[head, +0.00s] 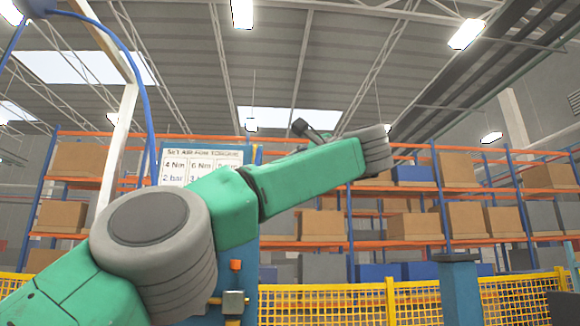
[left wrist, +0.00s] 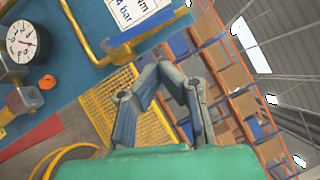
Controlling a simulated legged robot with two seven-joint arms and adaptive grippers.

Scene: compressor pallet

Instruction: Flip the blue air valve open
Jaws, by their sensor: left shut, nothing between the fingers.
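My left gripper (left wrist: 160,72) is shut and empty, to the right of these fittings in the wrist view. In the head view its dark fingers (head: 308,130) show partly above my green arm, which hides much of the panel. My right gripper is not in view.
A white torque and pressure sign (head: 174,170) is on the panel, partly covered by my arm. A yellow pipe (left wrist: 122,48) runs near my left gripper. A blue hose (head: 140,85) hangs at left. Yellow mesh fencing (head: 340,305) and racks with boxes (head: 415,226) stand behind.

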